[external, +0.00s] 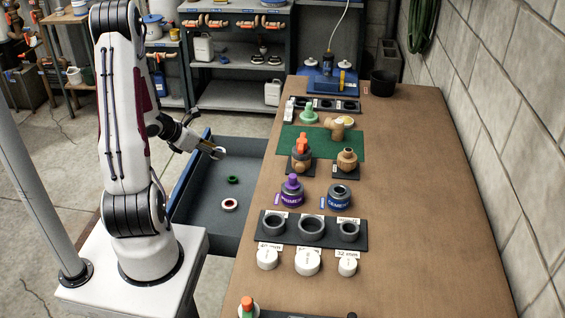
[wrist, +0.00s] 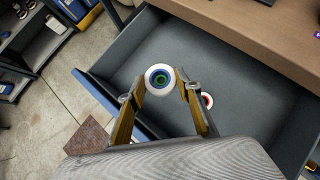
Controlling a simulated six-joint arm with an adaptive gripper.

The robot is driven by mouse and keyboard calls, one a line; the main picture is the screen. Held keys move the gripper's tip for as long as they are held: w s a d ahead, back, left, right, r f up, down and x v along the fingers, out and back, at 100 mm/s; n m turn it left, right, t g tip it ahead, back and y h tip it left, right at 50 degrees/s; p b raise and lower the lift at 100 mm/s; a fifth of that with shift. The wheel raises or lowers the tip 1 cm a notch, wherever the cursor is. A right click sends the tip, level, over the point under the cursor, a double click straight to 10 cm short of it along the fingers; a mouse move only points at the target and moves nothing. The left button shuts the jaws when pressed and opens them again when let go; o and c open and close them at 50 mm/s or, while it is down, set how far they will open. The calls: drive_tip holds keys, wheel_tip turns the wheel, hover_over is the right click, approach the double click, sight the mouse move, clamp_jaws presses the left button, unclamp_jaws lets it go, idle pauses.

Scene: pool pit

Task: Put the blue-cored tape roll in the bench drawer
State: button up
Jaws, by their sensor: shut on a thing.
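The blue-cored tape roll (wrist: 160,79) is white with a blue core. It sits between the fingertips of my gripper (wrist: 161,84), which is shut on it; green shows through its hole. In the external view my gripper (external: 211,150) holds the roll (external: 219,153) over the far part of the open bench drawer (external: 195,208), apart from its floor. The drawer has a grey inside and a blue front, and it also shows in the wrist view (wrist: 235,90). A green ring (external: 233,180) and a white roll with a red core (external: 229,204) lie on the drawer floor.
The wooden bench (external: 410,200) right of the drawer carries fittings, a green mat (external: 350,149) and a dark tray of grey rings (external: 272,240). Blue shelving stands behind. Much of the drawer floor is bare. A grey pole (external: 35,150) stands left of my base.

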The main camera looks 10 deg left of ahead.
drive_tip(key=s+d+f+m+g+h, duration=0.1)
drive_tip(key=s+d+m+g, duration=0.2)
drive_tip(key=s+m+g, duration=0.2)
drive_tip(key=s+d+f+m+g+h, duration=0.1)
drive_tip(key=s+d+f+m+g, duration=0.1)
drive_tip(key=s+m+g, duration=0.3)
drive_tip(key=s+d+m, duration=0.1)
drive_tip(key=s+m, duration=0.3)
drive_tip(key=s, duration=0.2)
drive_tip(key=shift+s, duration=0.25)
drive_tip(key=shift+d, duration=0.1)
approach(234, 232)
drive_tip(key=shift+s+d+r, duration=0.25)
drive_tip(key=shift+d+r, duration=0.25)
drive_tip(key=shift+d, duration=0.2)
drive_tip(key=shift+s+d+r, duration=0.3)
drive_tip(key=shift+d+r, duration=0.2)
drive_tip(key=shift+d, duration=0.2)
drive_tip(key=shift+f, duration=2.1)
drive_tip(key=shift+f, duration=0.6)
